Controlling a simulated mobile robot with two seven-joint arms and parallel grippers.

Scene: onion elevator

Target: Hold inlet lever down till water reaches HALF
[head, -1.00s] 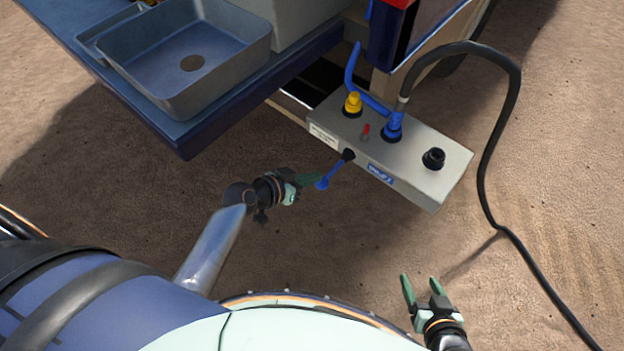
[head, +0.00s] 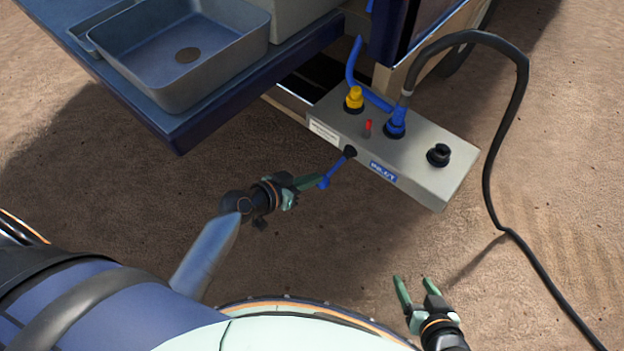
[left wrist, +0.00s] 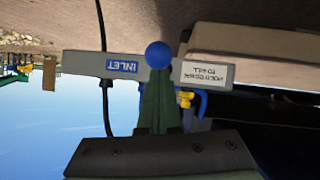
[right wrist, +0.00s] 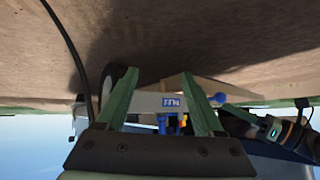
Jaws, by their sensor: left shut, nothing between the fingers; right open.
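The inlet lever (head: 335,172) is a thin blue rod with a round knob, sticking out from the front of a grey valve box (head: 418,172) and slanting down to the left. The box has a blue INLET label (head: 383,172). My left gripper (head: 318,183) is shut and empty, with its fingertips at the knob, apparently touching it. In the left wrist view the blue knob (left wrist: 158,54) sits just beyond the shut fingertips (left wrist: 158,85). My right gripper (head: 416,280) is open and empty, low over the ground, apart from the box. No water level shows.
A grey basin (head: 228,62) sits on a blue platform (head: 180,134) at upper left. The box carries a yellow fitting (head: 354,97), a red-tipped switch (head: 368,127) and a black knob (head: 438,154). A black hose (head: 489,150) loops down right. Bare dirt lies in front.

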